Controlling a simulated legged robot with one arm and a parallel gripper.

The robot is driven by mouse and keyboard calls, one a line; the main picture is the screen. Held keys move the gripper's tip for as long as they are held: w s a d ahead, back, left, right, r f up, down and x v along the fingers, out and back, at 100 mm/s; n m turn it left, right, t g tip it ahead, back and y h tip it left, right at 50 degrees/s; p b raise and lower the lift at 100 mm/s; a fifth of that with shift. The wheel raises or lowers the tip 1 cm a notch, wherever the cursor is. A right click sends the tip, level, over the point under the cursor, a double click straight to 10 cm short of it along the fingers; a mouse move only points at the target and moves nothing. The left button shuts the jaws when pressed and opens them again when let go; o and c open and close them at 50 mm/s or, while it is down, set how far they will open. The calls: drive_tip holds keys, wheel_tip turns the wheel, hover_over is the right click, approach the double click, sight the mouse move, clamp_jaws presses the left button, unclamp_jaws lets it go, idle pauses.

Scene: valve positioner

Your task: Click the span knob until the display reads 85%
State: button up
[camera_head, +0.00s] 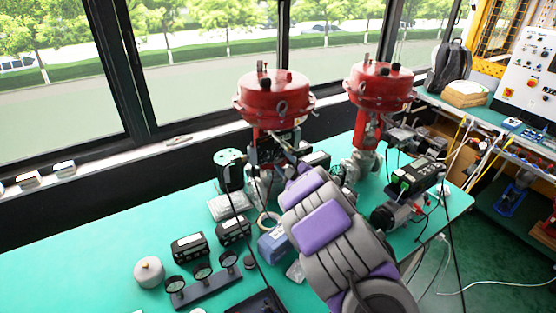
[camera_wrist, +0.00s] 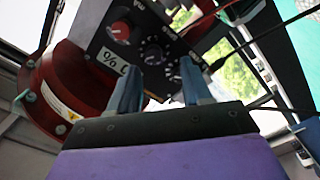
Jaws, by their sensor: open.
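The dark positioner panel (camera_wrist: 140,42) is tilted in the wrist view, in front of my fingers. It bears a red knob (camera_wrist: 120,28) and two dark knobs with pale markings, one in the middle (camera_wrist: 152,55) and one lower right (camera_wrist: 173,73). The labels are too small to tell which is the span knob. A white display (camera_wrist: 114,62) shows a percent sign, but its number is not readable and partly hidden by my left finger. My gripper (camera_wrist: 162,66) is open, its blue fingertips either side of the lower knobs; contact cannot be told. In the head view the positioner (camera_head: 268,148) is partly hidden.
A red round actuator (camera_head: 274,95) stands above the positioner, and a second one (camera_head: 380,88) is to the right. Black cables run close by the panel. Gauges (camera_head: 203,275) and small boxes lie on the green table (camera_head: 80,265), whose left part is clear.

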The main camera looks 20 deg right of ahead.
sight(280, 154)
drive_tip(key=w, duration=0.3)
drive_tip(key=shift+d+r, duration=0.1)
drive_tip(key=shift+r, duration=0.2)
drive_tip(key=shift+w+a+f, duration=0.25)
drive_tip(key=shift+w+a, duration=0.1)
drive_tip(key=shift+a, duration=0.25)
drive_tip(key=shift+d, duration=0.8)
drive_tip(key=c, duration=0.6)
drive_tip(key=shift+f, duration=0.1)
drive_tip(key=shift+c, duration=0.6)
drive_tip(key=shift+a, duration=0.2)
clamp_jaws()
